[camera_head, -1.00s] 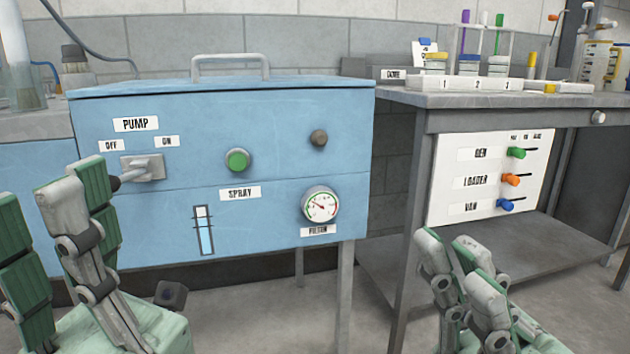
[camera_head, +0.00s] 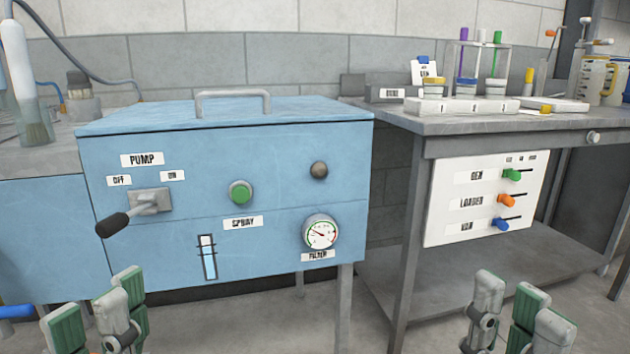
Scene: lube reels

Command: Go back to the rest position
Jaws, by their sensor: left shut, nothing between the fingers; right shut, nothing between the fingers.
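My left gripper (camera_head: 98,312) is at the bottom left of the head view, below and in front of the blue pump box (camera_head: 280,170). It is shut and empty, apart from the box. My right gripper (camera_head: 515,312) is at the bottom right, in front of the grey table, shut and empty. The lower parts of both grippers are cut off by the picture edge. The pump lever (camera_head: 120,222) on the box points down and to the left, toward the OFF side, and nothing touches it.
A grey table (camera_head: 480,122) stands at the right with jars, coloured tubes and a white panel of sliders (camera_head: 482,200). A brush in a jar (camera_head: 30,120) stands at the left. A blue handle (camera_head: 15,312) shows at the lower left. The floor between the grippers is clear.

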